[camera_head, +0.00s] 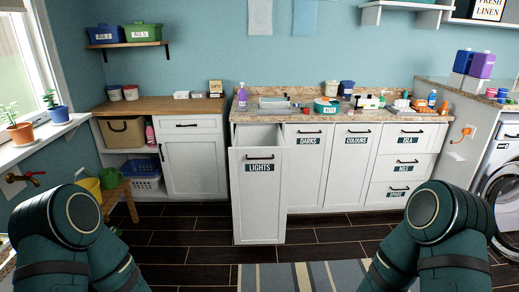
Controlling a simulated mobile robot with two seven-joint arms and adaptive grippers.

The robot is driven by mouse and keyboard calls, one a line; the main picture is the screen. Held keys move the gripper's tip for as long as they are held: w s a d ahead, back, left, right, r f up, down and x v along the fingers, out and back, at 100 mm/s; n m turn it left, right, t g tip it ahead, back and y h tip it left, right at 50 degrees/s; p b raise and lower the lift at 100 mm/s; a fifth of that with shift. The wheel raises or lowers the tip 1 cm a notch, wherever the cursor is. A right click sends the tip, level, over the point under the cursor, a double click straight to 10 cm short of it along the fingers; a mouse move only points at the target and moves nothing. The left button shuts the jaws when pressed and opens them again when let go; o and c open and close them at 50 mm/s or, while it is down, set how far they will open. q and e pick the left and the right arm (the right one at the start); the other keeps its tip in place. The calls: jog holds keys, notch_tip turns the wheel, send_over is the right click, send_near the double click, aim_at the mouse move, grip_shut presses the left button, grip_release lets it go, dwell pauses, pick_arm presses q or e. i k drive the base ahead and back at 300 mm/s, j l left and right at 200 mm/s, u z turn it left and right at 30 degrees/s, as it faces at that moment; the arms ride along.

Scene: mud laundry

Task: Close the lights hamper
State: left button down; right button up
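The lights hamper (260,205) is a white pull-out front with a black bar handle and a dark "LIGHTS" label, in the middle of the head view. It stands pulled out from the cabinet, and its open top shows behind the front panel. The "DARKS" front (306,180) and "COLOURS" front (350,170) beside it sit flush with the cabinet. My two arms show at the lower left and lower right, well in front of the hamper. Neither gripper is in the picture.
A striped rug (305,277) lies on the dark floor before the hamper. A wooden stool (118,195) with buckets stands at the left. A washing machine (500,195) stands at the right. The countertop (285,116) holds many small items. The floor around the hamper is clear.

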aim_at(259, 182)
jog(key=i+j+z, duration=0.15)
jog(key=i+z, duration=0.25)
jog(key=i, duration=1)
jog(key=i+l+u, duration=0.25)
jog(key=i, duration=0.25)
jog(key=i+l+u, duration=0.25)
jog(key=i+l, duration=0.25)
jog(key=i+l+u, duration=0.3)
jog(key=l, duration=0.25)
jog(key=i+l+u, duration=0.15)
jog(key=l, duration=0.15)
jog(key=i+l+u, duration=0.15)
jog(key=l, duration=0.2)
